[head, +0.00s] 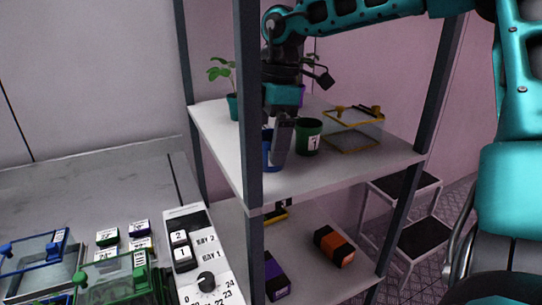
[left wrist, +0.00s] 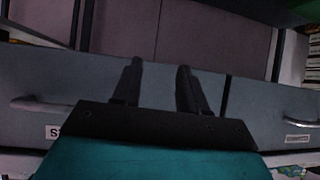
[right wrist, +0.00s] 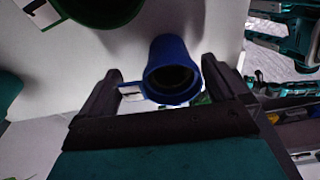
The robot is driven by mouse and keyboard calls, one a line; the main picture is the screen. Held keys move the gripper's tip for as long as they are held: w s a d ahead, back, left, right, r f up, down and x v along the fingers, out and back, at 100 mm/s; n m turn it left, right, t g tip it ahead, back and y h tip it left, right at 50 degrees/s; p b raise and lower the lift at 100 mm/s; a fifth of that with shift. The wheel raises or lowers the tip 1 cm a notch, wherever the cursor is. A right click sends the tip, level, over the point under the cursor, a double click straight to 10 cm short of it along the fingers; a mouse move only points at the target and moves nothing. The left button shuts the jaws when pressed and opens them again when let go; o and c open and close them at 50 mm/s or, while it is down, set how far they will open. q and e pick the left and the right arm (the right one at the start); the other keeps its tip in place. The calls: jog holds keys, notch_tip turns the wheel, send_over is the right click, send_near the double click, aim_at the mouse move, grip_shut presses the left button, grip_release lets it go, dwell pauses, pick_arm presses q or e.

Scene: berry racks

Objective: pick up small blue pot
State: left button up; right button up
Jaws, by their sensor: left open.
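The small blue pot (right wrist: 168,56) lies between the two fingers of my right gripper (right wrist: 160,78) in the right wrist view, nearer the right finger. A gap shows on its left; contact on the right cannot be told. In the head view the blue pot (head: 266,153) stands on the upper shelf, partly hidden by the rack post and my right gripper (head: 281,150). My right gripper is open and points down at it. My left gripper (left wrist: 158,70) is open and empty, in front of grey drawers, and is not in the head view.
A green pot (head: 308,137) labelled 1 stands just right of the blue pot. A yellow-edged clear box (head: 354,134) is farther right, and a potted seedling (head: 233,106) is at the back left. The dark front post (head: 248,100) stands close to my right gripper.

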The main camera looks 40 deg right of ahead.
jog(key=c, duration=0.7)
jog(key=shift+c, duration=0.2)
jog(key=shift+r, duration=0.2)
